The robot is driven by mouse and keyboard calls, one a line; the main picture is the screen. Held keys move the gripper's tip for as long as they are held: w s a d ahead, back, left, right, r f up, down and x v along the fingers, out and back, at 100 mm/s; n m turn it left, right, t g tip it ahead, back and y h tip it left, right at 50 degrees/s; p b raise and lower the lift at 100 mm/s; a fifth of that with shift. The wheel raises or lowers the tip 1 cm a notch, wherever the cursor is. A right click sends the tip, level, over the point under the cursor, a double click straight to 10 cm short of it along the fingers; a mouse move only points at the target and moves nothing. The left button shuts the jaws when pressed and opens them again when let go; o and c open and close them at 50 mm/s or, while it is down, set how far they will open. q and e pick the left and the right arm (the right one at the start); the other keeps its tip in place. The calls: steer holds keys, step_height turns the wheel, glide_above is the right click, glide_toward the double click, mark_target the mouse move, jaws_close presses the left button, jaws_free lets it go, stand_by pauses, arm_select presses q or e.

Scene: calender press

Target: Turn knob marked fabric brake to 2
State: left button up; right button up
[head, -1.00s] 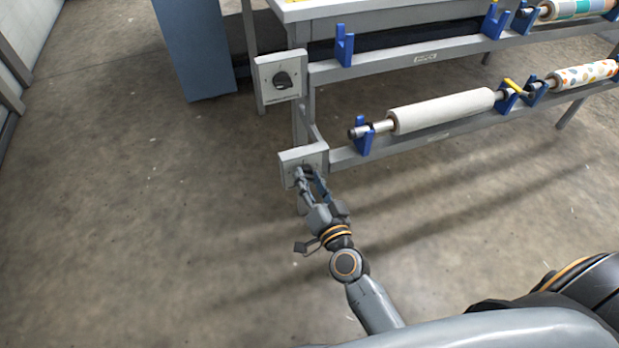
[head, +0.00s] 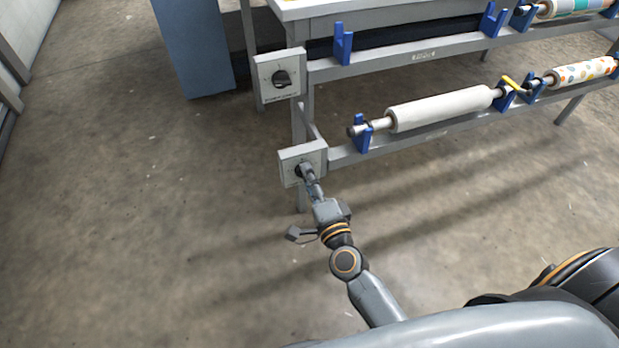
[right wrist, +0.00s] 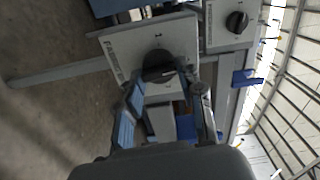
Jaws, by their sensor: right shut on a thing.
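The lower knob panel (head: 289,171) is a light grey plate at the left end of the lower rail. Its dark round knob (right wrist: 158,66) shows in the right wrist view, partly covered by the fingertips. My right gripper (head: 305,172) is shut on this knob, with one finger on each side; it also shows in the right wrist view (right wrist: 163,84). The upper knob panel (head: 267,87) has a dark knob (head: 282,78), which nothing touches. My left gripper is not in view.
A white fabric roll (head: 440,108) lies in blue holders (head: 362,135) right of the lower panel. A dotted roll (head: 583,72) is further right. A blue cabinet (head: 196,45) stands behind. The floor to the left is clear.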

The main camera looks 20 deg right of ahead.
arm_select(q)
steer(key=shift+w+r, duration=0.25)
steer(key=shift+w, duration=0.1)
arm_select(e)
steer(key=shift+m, duration=0.6)
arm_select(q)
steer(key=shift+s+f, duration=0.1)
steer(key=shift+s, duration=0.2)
arm_select(e)
steer(key=o, duration=1.2)
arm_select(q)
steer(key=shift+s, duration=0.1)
arm_select(e)
steer(key=s, duration=1.2)
steer(key=shift+d, duration=0.2)
